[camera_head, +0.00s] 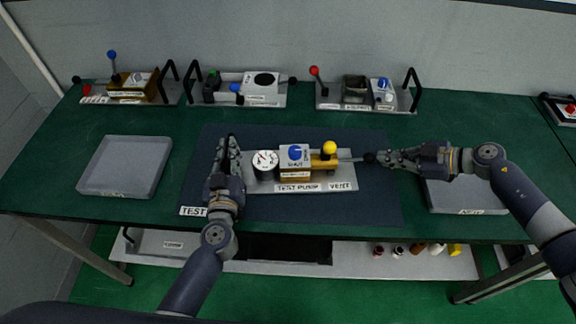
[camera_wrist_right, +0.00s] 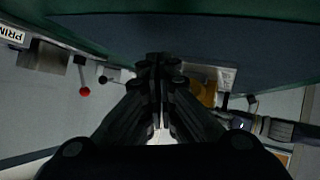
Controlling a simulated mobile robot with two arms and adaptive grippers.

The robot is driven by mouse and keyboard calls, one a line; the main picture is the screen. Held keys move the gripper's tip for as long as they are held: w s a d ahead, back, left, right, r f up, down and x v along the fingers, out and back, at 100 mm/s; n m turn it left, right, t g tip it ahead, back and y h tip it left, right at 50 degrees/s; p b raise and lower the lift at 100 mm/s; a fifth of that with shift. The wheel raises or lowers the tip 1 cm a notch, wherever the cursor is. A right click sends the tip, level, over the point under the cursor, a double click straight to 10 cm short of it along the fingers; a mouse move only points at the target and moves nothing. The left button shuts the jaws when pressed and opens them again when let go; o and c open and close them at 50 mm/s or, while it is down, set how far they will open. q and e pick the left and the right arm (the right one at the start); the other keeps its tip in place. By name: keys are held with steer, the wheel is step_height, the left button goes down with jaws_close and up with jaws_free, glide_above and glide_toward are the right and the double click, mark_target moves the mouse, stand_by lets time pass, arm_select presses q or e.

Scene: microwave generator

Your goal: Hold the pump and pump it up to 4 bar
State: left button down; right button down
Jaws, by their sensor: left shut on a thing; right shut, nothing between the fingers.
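The test pump (camera_head: 315,184) lies on the dark mat at the centre of the table. It has a round white gauge (camera_head: 265,162), a blue knob (camera_head: 295,152), a brass cylinder with a yellow ball (camera_head: 330,147), and a rod ending in a black knob (camera_head: 370,157) at its right. The gauge reading is too small to tell. My left gripper (camera_head: 230,145) is shut on the pump's left handle, which the fingers mostly hide. My right gripper (camera_head: 384,157) is shut and empty close to the black knob. In the right wrist view its fingers (camera_wrist_right: 158,62) are together, with the yellow-brass part (camera_wrist_right: 208,92) beyond.
Three other modules with handles and coloured levers stand along the back: left (camera_head: 95,100), middle (camera_head: 262,100) and right (camera_head: 393,104). Grey trays lie at the left (camera_head: 125,167) and right (camera_head: 465,197), the right one partly under my right arm. Bottles (camera_head: 435,249) stand on a lower shelf.

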mark_target(372, 161)
steer(key=shift+s+a, duration=0.1)
steer(key=shift+a, duration=0.7)
steer(key=shift+s+a, duration=0.1)
steer(key=shift+a, duration=0.6)
steer(key=shift+s+a, duration=0.1)
steer(key=shift+a, duration=0.8)
steer(key=shift+s+a, duration=0.1)
steer(key=shift+a, duration=0.55)
